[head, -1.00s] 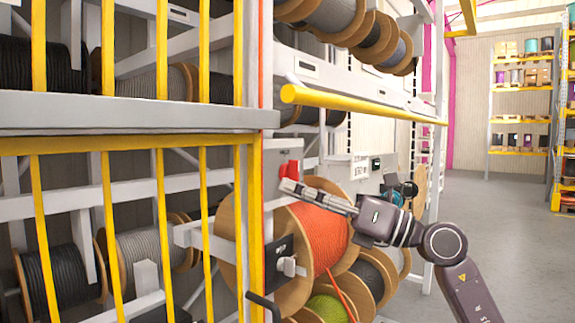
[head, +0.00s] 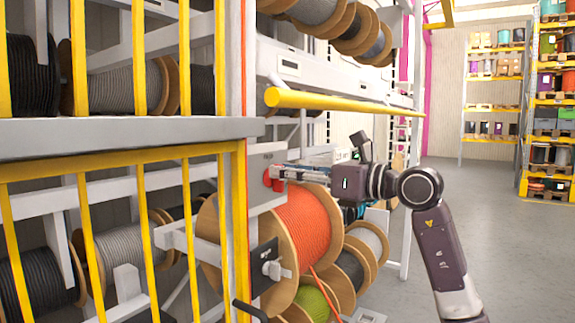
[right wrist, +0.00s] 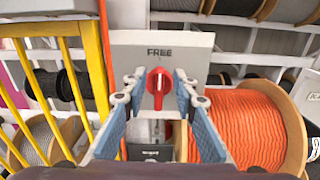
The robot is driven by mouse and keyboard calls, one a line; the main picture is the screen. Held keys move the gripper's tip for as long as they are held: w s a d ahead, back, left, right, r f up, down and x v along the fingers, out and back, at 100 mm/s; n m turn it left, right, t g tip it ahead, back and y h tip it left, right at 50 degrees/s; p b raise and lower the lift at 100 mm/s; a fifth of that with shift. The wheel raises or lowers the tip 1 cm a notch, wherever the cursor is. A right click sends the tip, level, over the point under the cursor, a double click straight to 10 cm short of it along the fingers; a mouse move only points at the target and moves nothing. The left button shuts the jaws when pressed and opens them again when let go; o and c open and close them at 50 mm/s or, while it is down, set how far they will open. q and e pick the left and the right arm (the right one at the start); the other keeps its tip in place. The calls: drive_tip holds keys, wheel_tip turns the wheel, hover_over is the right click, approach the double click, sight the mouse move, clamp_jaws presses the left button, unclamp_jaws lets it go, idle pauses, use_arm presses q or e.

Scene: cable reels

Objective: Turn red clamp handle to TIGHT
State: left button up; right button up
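The red clamp handle (right wrist: 159,88) is on a grey plate (right wrist: 192,52) marked FREE along its top. My left gripper is not in view.
A large reel of orange cable (head: 302,225) stands just below and right of the plate. A yellow barred gate (head: 238,230) is close on the left. A yellow horizontal bar (head: 340,103) runs above my right arm. Open floor lies to the right.

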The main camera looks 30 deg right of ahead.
clamp_jaws()
drive_tip(key=shift+w+m, duration=0.1)
drive_tip(key=shift+m, duration=0.2)
idle(0.3)
drive_tip(key=f+m, duration=0.1)
drive_tip(key=m, duration=0.6)
drive_tip(key=d+f+m, duration=0.1)
drive_tip(key=m, duration=1.5)
drive_tip(key=shift+w+d+f, duration=0.2)
drive_tip(key=shift+w+f, duration=0.1)
drive_tip(key=shift+f, duration=0.1)
unclamp_jaws()
